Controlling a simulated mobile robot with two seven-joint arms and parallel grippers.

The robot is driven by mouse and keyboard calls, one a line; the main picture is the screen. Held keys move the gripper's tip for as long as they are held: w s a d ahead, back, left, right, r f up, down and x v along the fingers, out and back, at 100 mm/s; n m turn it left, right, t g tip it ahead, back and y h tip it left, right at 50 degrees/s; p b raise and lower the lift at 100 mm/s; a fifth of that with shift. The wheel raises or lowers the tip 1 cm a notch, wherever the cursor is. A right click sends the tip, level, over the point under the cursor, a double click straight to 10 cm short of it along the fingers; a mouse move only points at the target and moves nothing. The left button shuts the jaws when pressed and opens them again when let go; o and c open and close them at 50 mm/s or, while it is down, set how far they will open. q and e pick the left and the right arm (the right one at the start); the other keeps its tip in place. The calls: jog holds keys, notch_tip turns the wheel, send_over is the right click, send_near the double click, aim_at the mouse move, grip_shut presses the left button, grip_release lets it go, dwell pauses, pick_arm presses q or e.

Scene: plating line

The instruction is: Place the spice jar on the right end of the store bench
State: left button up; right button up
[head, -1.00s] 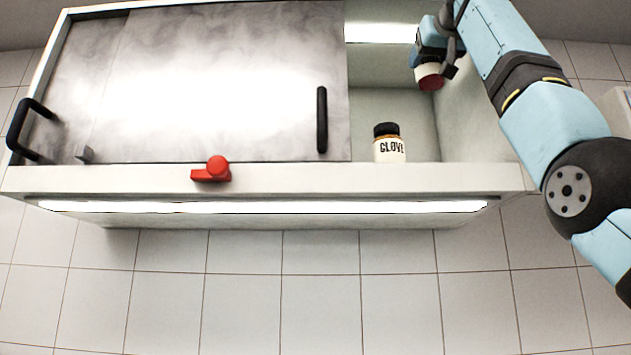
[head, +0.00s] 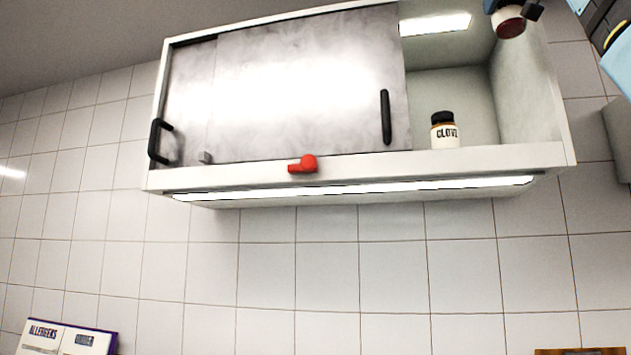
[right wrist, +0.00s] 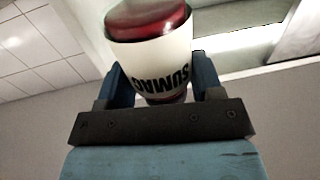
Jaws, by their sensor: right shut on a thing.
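A spice jar (right wrist: 150,55) with a white label reading SUMAC and a dark red end is between the fingers of my right gripper (right wrist: 160,84) in the right wrist view. The fingers are shut on its sides. In the head view the same jar (head: 509,23) shows its red end at the top right, near the open right part of the wall cabinet, with my right gripper (head: 503,8) partly cut off by the frame edge. My left gripper is not in view. No store bench can be made out.
The wall cabinet (head: 350,170) has a metal sliding door (head: 300,85) with black handles and a red knob (head: 303,164). A clove jar (head: 445,131) stands in its open right part.

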aim_at(513, 37)
jog(key=f, duration=0.5)
jog(key=a+f, duration=0.1)
jog(key=f, duration=0.2)
jog(key=shift+s+f, duration=0.2)
jog(key=shift+f, duration=0.05)
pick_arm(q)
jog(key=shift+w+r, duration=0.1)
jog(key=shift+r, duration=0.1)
pick_arm(e)
jog(key=s+a+f, duration=0.3)
jog(key=f, duration=2.8)
jog(key=s+a+f+n+y, duration=0.1)
jog(key=s+a+f, duration=0.3)
jog(key=f, duration=2.7)
jog(key=s+a+f+y, duration=0.1)
jog(key=s+a+f, duration=0.2)
jog(key=f, duration=2.9)
jog(key=shift+s+a, duration=0.35)
jog(key=shift+a, duration=0.4)
jog(key=shift+r, duration=0.15)
